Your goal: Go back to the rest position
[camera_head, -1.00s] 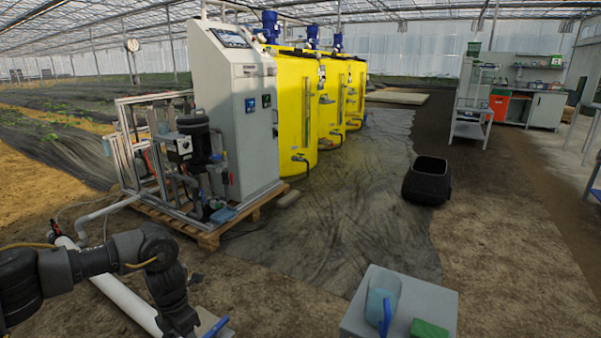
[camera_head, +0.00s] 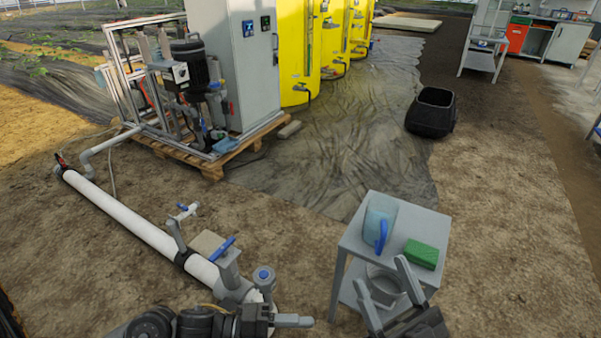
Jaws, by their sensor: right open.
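My right gripper (camera_head: 381,272) is at the bottom right, its two grey fingers apart with nothing between them. It shows in front of the small grey stand (camera_head: 352,243); I cannot tell whether it touches it. My left arm lies low along the bottom edge, beside the near end of the white pipe (camera_head: 130,222). The left gripper (camera_head: 293,321) is partly cut off by the frame and its jaws are unclear.
The stand carries a clear jug with a blue handle (camera_head: 379,222) and a green block (camera_head: 421,254). A round grey container sits lower. Valves (camera_head: 228,262) rise from the pipe. The pump skid (camera_head: 190,90) stands behind. A black bin (camera_head: 432,112) is on open ground.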

